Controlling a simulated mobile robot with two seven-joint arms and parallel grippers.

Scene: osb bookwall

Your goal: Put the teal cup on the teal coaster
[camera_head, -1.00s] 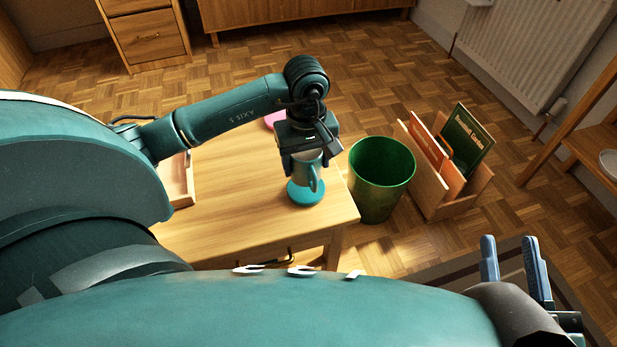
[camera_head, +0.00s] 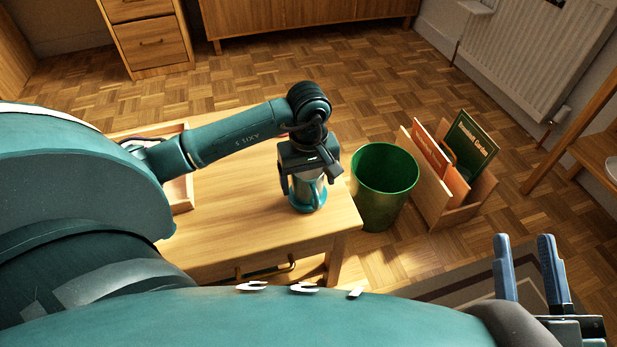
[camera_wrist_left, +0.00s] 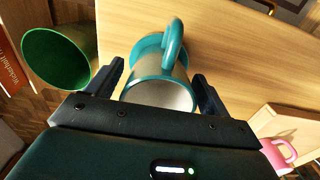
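My left gripper (camera_wrist_left: 160,82) is over the cup with a finger on each side; the fingers look spread, with a small gap at the left one. My right gripper (camera_head: 528,265) is open and empty at the lower right.
A green bin (camera_head: 384,178) stands on the floor just right of the table (camera_head: 240,220). Beyond it is a wooden book holder (camera_head: 452,213). A wooden tray (camera_head: 181,193) lies on the table's left part. A pink cup (camera_wrist_left: 280,152) shows in the left wrist view.

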